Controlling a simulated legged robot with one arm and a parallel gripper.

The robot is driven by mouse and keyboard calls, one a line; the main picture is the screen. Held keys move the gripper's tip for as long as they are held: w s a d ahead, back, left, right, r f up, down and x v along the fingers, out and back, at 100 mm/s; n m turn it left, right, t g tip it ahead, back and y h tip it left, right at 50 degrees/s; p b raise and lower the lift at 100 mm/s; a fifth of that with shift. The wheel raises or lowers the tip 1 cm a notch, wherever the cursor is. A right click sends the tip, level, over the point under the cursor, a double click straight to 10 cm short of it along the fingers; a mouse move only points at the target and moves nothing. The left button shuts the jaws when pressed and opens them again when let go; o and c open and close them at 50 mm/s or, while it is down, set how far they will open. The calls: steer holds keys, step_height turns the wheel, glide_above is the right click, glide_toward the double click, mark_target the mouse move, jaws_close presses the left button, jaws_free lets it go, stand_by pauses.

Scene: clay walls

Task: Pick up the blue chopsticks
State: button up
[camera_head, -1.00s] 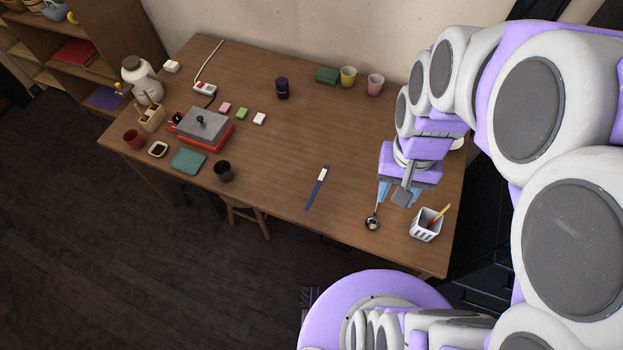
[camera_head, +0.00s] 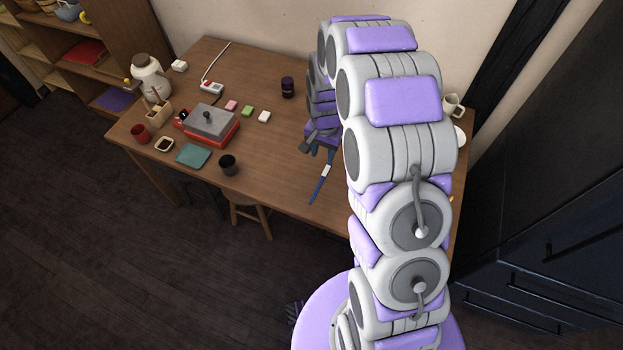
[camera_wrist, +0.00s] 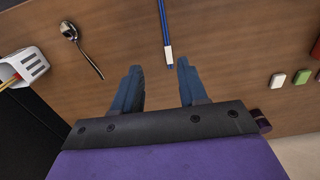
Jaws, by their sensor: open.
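The blue chopsticks (camera_head: 320,184) lie on the wooden table near its front edge, with a white band near one end. My gripper (camera_head: 318,150) is over the table at the far end of the chopsticks. In the wrist view my gripper (camera_wrist: 157,72) is open and empty, its two blue fingers on either side of the chopsticks' near end. The height of the fingers above the table is hard to tell.
Small blocks (camera_wrist: 278,80) are at the right. A dark cup (camera_head: 228,164) and a red grill box (camera_head: 207,126) stand left on the table (camera_head: 265,150). My arm hides the table's right part.

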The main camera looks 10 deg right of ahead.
steer(key=f, duration=0.2)
steer(key=b, duration=0.3)
glide_above(318, 187)
steer(key=f, duration=1.1)
steer(key=shift+d+f, duration=0.15)
steer(key=shift+d, duration=0.05)
steer(key=shift+a+f+b, duration=0.15)
steer(key=shift+f+b, duration=0.2)
steer(key=shift+f, duration=1.05)
steer(key=shift+a+f+b, duration=0.1)
steer(key=shift+f+b, duration=0.25)
steer(key=shift+f, duration=1)
jaws_close()
